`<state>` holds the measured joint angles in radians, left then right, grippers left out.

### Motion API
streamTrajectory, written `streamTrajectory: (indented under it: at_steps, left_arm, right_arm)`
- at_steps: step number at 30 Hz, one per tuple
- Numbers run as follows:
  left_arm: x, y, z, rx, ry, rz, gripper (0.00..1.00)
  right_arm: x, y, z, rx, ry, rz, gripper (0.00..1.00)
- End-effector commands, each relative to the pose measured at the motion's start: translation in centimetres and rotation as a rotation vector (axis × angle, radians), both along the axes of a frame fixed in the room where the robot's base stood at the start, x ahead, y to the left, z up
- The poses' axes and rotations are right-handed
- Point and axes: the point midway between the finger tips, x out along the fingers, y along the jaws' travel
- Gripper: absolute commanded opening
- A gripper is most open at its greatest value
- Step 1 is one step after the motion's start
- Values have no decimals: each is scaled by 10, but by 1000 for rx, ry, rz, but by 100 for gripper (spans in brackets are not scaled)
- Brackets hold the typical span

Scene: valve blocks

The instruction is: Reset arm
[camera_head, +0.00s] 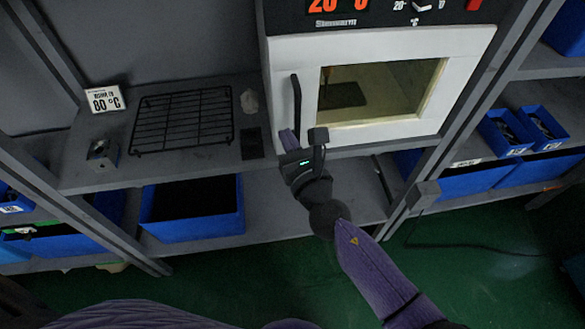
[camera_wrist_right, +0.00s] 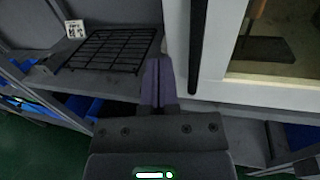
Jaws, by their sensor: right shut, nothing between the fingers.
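My right gripper (camera_head: 289,140) is shut and empty, in front of the lower left corner of the white oven (camera_head: 290,60), just below its dark door handle (camera_head: 296,100). In the right wrist view its purple fingers (camera_wrist_right: 157,82) are together with nothing between them, left of the handle (camera_wrist_right: 197,45). I cannot tell whether they touch the oven. The oven door is closed; a dark flat object (camera_head: 342,94) shows through its window. A small metal block (camera_head: 102,153) sits on the shelf at the left. My left gripper is not in view.
A black wire rack (camera_head: 183,118) lies on the grey shelf (camera_head: 215,166) beside an "80 °C" sign (camera_head: 105,98). A blue bin (camera_head: 192,228) stands below. More blue bins (camera_head: 465,181) are at the right. A shelf post (camera_head: 440,150) stands right of the oven. The green floor is open in front.

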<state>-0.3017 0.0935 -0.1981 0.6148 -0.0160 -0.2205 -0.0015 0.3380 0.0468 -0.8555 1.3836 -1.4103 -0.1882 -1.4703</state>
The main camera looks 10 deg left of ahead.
Motion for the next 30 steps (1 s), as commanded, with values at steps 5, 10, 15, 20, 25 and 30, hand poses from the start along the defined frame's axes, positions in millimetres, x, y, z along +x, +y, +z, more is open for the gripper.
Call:
streamTrajectory:
  at_steps: [5,10,15,20,25,30]
  left_arm:
    - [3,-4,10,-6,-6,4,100]
    - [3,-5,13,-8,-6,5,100]
    - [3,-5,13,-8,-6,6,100]
    - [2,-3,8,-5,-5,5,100]
    - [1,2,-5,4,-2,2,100]
    - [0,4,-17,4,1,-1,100]
  right_arm:
    - [-30,-12,1,-2,2,2,0]
    - [-56,-23,-1,-3,2,2,0]
    - [-64,-26,-1,-1,2,1,0]
    - [-58,-44,-41,95,194,-66,0]
    - [-81,-124,-189,579,881,-475,0]
    - [-181,-209,-316,1233,1343,-1156,0]
